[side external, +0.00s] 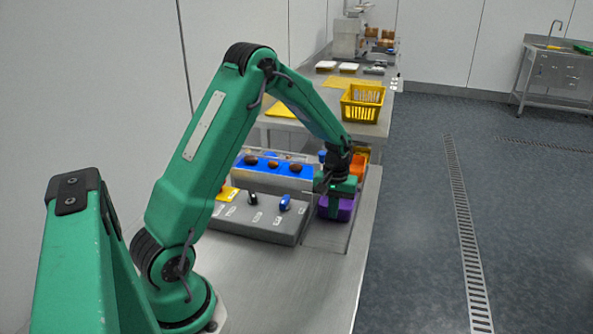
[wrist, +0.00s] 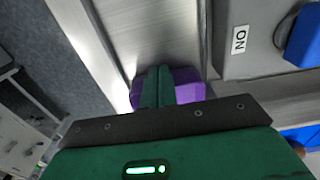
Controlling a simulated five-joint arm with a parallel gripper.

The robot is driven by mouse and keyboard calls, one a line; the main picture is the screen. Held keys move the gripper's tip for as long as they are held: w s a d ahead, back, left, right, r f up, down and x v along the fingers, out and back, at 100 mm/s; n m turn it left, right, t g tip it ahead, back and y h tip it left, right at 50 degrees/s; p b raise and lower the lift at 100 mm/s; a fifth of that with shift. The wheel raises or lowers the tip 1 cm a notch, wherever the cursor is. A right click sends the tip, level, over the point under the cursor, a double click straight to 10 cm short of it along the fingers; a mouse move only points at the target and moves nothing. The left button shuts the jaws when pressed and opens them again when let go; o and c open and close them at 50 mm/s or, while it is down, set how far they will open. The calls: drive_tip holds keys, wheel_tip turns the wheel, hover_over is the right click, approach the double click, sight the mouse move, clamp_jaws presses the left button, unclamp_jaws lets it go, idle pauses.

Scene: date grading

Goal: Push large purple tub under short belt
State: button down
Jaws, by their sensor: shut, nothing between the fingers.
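The large purple tub (side external: 346,209) stands on the steel table, at the right end of the grey control box. It also shows in the wrist view (wrist: 189,93), partly hidden behind my fingers. My gripper (side external: 335,209) is shut and empty, pointing down at the tub; in the wrist view its two green fingers (wrist: 158,70) lie together in front of the purple. I cannot tell whether they touch it. The short belt (side external: 262,166) is blue, carries several brown dates, and lies left of and beyond the tub. My gripper and wrist hide part of the belt's right end.
The grey control box (side external: 232,216) with knobs and labels sits left of the tub. An orange tub (side external: 357,165) stands just beyond my gripper. A yellow crate (side external: 361,108) is on the table behind. The table's right edge drops to the floor close by; the front of the table is clear.

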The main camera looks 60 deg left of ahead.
drive_tip(key=shift+s+d, duration=0.85)
drive_tip(key=shift+d, duration=0.05)
drive_tip(key=shift+s+d+r, duration=0.35)
drive_tip(key=shift+s+d, duration=0.2)
wheel_tip(320, 180, up, 9)
drive_tip(key=shift+s, duration=0.25)
